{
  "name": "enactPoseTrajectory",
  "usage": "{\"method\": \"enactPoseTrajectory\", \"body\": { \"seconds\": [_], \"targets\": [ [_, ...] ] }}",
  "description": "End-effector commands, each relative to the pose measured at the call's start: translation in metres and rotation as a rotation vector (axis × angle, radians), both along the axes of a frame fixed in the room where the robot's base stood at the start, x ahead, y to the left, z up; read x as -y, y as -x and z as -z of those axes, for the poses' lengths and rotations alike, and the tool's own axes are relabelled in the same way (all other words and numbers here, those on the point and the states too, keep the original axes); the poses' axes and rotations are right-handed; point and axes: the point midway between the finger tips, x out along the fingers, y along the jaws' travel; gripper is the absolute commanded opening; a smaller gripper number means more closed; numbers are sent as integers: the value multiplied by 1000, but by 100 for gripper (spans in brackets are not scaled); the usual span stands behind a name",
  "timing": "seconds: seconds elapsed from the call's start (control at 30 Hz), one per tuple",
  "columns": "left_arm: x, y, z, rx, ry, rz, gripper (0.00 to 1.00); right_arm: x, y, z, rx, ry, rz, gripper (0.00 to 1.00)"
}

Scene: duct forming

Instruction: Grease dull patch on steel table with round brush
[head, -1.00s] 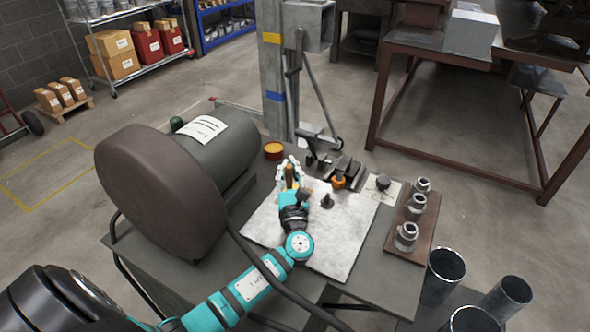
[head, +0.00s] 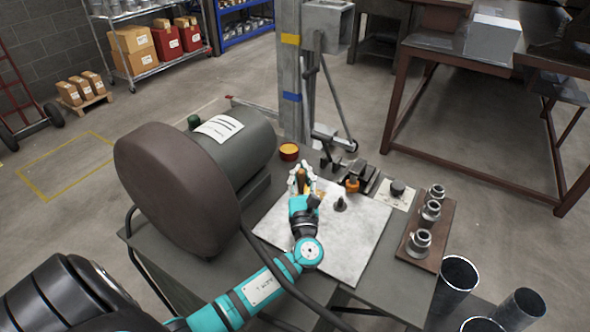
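My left gripper (head: 302,180) is over the back left part of a pale, mottled grey square (head: 350,245) on the dark steel table (head: 390,292). Its pale fingers close around a slim tan-orange piece, which looks like the handle of the round brush (head: 302,184). The bristles are hidden, and I cannot tell whether they touch the surface. I cannot make out a separate dull patch apart from the mottled square. An open orange-topped tin (head: 289,152) stands behind the gripper. My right gripper is not in view.
A large dark drum-shaped machine (head: 170,185) takes up the table's left side. A black peg (head: 340,204) stands on the square. A clamp-like tool (head: 352,182) is behind it. A brown board (head: 440,225) with steel fittings lies at right. Open metal pipes (head: 457,275) stand beyond the edge.

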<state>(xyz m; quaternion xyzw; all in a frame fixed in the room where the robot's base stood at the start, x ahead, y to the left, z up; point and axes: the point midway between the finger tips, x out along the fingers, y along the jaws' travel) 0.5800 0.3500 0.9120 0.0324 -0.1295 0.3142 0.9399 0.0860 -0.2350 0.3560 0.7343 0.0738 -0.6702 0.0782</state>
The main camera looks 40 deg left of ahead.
Motion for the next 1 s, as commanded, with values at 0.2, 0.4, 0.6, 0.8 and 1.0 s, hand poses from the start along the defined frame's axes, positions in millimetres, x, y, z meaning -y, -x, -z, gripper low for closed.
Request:
{"method": "enactPoseTrajectory", "body": {
  "seconds": [0.2,0.4,0.6,0.8,1.0],
  "targets": [
    [15,-1,-1,2,1,-2,0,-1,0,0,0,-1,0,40],
    [23,-2,-1,1,1,0,0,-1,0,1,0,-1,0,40],
    [39,-3,0,3,2,-1,0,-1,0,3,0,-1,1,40],
    [55,-3,0,2,0,-1,0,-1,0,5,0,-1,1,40],
    [56,2,0,0,-1,-1,0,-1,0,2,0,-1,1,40]
  ]
}}
